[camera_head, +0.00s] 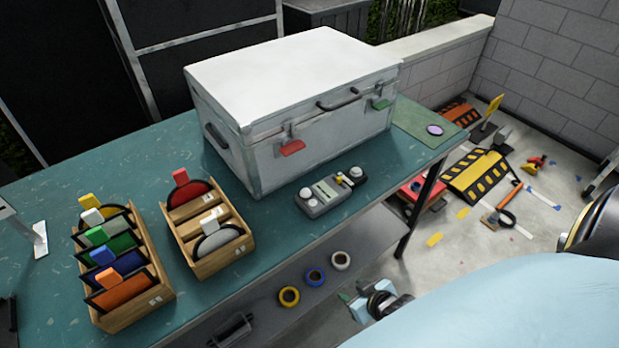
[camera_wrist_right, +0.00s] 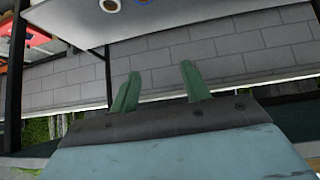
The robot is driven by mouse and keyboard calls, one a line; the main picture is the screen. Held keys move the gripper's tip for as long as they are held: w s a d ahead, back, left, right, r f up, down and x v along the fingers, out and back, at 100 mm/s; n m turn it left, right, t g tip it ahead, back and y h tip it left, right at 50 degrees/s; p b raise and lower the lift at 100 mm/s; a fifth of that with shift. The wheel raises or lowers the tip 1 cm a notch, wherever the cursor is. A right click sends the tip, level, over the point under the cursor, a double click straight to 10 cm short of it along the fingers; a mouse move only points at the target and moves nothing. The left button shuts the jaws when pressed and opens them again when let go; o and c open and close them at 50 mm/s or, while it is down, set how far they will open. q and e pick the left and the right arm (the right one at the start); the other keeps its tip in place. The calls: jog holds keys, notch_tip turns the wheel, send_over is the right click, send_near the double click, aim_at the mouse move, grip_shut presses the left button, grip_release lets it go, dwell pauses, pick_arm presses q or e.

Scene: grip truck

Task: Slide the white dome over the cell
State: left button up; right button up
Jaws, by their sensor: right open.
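A grey handheld meter (camera_head: 326,201) with a small screen lies on the teal table in front of the white case. A white dome (camera_head: 307,193) sits at its left end. A second white round part (camera_head: 355,172) is at its right end, beside a small orange-yellow part. I cannot tell which part is the cell. My right gripper (camera_head: 350,299) is low at the front, beyond the table's near edge and apart from the meter. Its green fingers are apart and empty in the right wrist view (camera_wrist_right: 158,88). I do not see my left gripper.
The large white case (camera_head: 320,140) stands behind the meter. Two wooden racks (camera_head: 212,235) with coloured dividers stand left of it. A lower grey shelf (camera_head: 300,270) holds tape rolls (camera_head: 315,277). Table space around the meter's front is clear.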

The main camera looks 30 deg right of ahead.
jog(key=w+r+t+p, duration=0.1)
jog(key=w+r, duration=0.1)
jog(key=r, duration=0.5)
jog(key=w+r+t+p, duration=0.1)
jog(key=w+r+t, duration=0.15)
jog(key=r, duration=0.45)
jog(key=t+p, duration=0.1)
jog(key=p, duration=0.1)
send_near(308, 192)
pick_arm(q)
jog(key=r, duration=0.3)
jog(key=d+r+b, duration=0.1)
jog(key=shift+s+d+r, duration=0.1)
jog(key=shift+s+r, duration=0.05)
jog(key=shift+s, duration=0.1)
pick_arm(e)
jog(key=shift+y, duration=0.4)
jog(key=x, duration=0.8)
jog(key=shift+w+d+f, duration=0.15)
jog(key=shift+w+d, duration=0.05)
jog(key=shift+w, duration=0.1)
jog(key=shift+c, duration=0.2)
grip_shut()
